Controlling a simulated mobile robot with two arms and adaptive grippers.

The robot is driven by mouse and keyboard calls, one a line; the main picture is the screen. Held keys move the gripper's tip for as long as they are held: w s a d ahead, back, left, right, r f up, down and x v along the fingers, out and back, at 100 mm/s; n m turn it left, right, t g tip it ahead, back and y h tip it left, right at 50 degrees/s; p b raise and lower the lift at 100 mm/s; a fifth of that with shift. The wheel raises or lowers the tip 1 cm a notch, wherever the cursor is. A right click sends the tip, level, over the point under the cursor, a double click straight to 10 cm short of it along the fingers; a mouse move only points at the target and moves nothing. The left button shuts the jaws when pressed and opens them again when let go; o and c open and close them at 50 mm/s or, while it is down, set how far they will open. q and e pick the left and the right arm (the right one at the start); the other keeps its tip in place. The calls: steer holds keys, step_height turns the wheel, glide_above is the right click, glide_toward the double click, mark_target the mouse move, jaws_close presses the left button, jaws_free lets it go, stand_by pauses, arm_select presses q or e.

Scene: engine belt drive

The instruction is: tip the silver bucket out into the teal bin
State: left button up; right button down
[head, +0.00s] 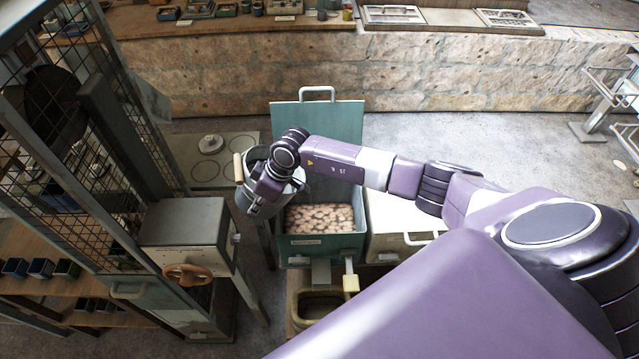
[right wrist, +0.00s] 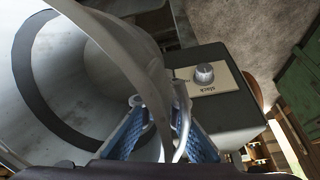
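The silver bucket (head: 258,207) is left of the teal bin (head: 350,243), level with its left edge and partly hidden by my right arm. Its wooden grip (head: 238,167) shows on the left. My right gripper (head: 264,188) is at the bucket's rim. In the right wrist view the bucket (right wrist: 75,60) fills the left, and its rim runs between the blue finger pads of the gripper (right wrist: 160,135). The visible inside is bare with a dark band; its full depth is cut off. The teal bin's lid (head: 318,130) stands open, and brown lumps (head: 318,218) lie inside. My left gripper is not in view.
A grey machine box with a brown handwheel (head: 187,274) stands left of the bin, beside a wire cage (head: 75,100). A white lidded bin (head: 395,220) adjoins on the right. A knob on a plate (right wrist: 205,75) shows near the fingers in the right wrist view.

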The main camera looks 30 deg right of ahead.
steer(key=shift+w+a+f+g+h, duration=0.15)
steer(key=shift+w+a+g+h, duration=0.15)
steer(key=shift+a+h, duration=0.5)
steer(key=shift+h, duration=0.3)
steer(key=shift+a+r+g+h, duration=0.15)
steer(key=shift+r+g+h, duration=0.15)
steer(key=shift+g+h, duration=0.15)
steer(key=shift+w+r+g+h, duration=0.1)
steer(key=shift+r+g+h, duration=0.15)
steer(key=shift+r+h, duration=0.75)
steer(key=shift+r, duration=0.1)
